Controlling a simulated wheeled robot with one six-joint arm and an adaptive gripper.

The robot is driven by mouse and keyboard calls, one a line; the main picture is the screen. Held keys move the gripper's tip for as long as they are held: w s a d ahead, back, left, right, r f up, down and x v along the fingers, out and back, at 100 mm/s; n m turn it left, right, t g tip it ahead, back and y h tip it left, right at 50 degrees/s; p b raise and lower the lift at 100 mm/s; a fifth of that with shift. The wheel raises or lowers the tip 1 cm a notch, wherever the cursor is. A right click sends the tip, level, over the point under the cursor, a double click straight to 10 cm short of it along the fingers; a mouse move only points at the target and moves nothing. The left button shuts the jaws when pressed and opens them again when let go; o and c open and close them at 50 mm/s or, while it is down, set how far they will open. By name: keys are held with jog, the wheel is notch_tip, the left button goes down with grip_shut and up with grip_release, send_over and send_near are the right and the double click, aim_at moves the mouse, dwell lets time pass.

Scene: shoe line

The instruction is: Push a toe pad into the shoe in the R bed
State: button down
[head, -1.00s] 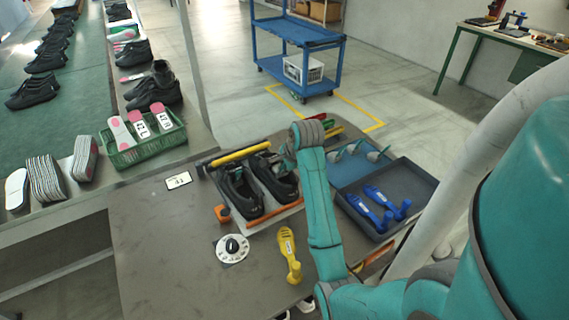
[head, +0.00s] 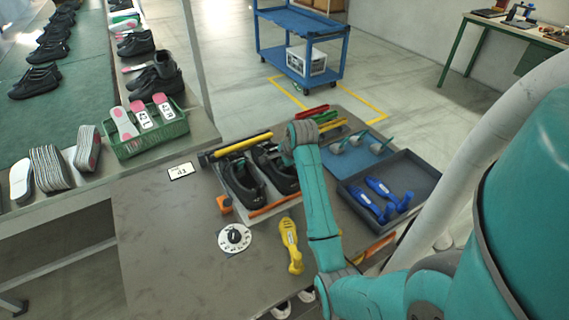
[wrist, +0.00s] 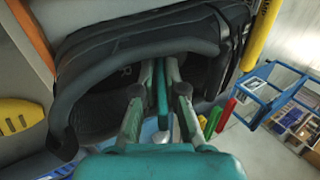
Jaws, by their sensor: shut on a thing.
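Two black shoes lie side by side in a holder on the table: the left shoe (head: 241,187) and the right shoe (head: 279,178), partly behind my arm. The right shoe's opening (wrist: 95,85) fills the upper left of the wrist view. My gripper (wrist: 162,68) reaches to the opening, its fingers shut on a thin teal piece, the toe pad (wrist: 162,92). The pad's far end is hidden in the dark shoe, so I cannot tell how deep it sits. Several other teal-handled pads (head: 337,148) stand on a blue mat (head: 375,158).
A yellow tool (head: 290,245) and a white dial (head: 234,238) lie in front of the shoes. A dark tray (head: 424,178) with blue tools is at the right. A yellow bar (head: 243,144) runs behind the shoes. The table's left front is clear.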

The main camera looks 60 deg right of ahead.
jog(key=shift+w+d+f, duration=0.1)
jog(key=shift+w+d, duration=0.3)
jog(key=shift+w, duration=0.25)
jog(key=shift+w+d+f, duration=0.1)
jog(key=shift+w+d, duration=0.3)
jog(key=shift+w, duration=0.2)
jog(key=c, duration=1.2)
grip_release()
jog(key=shift+r, duration=0.1)
jog(key=shift+s+a+r, duration=0.2)
jog(key=shift+s+a, duration=0.1)
jog(key=shift+s, duration=0.2)
jog(key=shift+s+a+r, duration=0.15)
jog(key=shift+s+a, duration=0.15)
jog(key=shift+s, duration=0.15)
jog(key=shift+r, duration=0.15)
jog(key=shift+r, duration=1.35)
